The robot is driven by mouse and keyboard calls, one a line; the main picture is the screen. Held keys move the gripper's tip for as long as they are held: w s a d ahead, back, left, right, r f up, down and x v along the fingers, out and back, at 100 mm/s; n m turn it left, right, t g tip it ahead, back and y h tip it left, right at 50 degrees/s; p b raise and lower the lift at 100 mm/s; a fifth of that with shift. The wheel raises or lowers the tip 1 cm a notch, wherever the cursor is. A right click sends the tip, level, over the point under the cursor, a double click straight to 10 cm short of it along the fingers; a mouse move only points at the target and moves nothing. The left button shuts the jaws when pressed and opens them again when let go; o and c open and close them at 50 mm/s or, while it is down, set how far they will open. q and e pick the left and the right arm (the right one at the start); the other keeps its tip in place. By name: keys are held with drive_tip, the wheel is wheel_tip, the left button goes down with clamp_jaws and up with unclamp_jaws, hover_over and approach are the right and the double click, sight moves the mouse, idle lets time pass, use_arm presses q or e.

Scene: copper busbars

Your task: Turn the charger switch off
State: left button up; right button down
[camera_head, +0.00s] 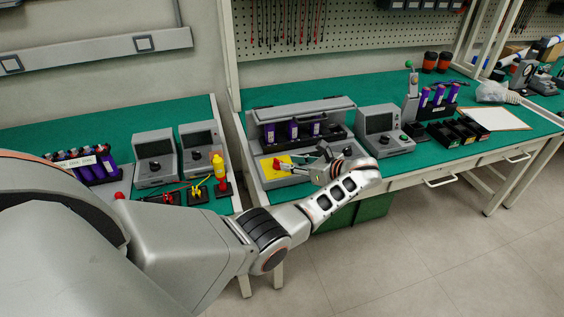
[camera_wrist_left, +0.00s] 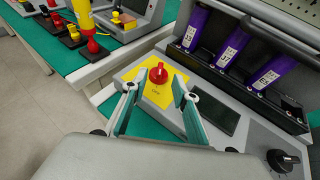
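The charger (camera_head: 330,106) is a grey unit on the green bench, with several purple batteries standing in its bay. Its switch is a red rotary knob (camera_head: 277,164) on a yellow plate (camera_head: 265,168) at the front left. In the left wrist view the red knob (camera_wrist_left: 158,74) sits on the yellow plate (camera_wrist_left: 150,93), its small lettering too blurred to read. My left gripper (camera_head: 296,166) is open and empty, its fingertips (camera_wrist_left: 161,92) apart on either side of the view to the knob. I cannot tell whether they touch it. My right gripper is not in view.
A black knob (camera_wrist_left: 284,160) and a dark display (camera_wrist_left: 214,115) are on the charger's front. A grey instrument (camera_head: 385,130) stands to its right. A gap separates the left bench (camera_head: 100,125), which holds lockout devices and a yellow bottle (camera_head: 218,166).

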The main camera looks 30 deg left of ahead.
use_arm(q)
drive_tip(key=shift+v, duration=2.05)
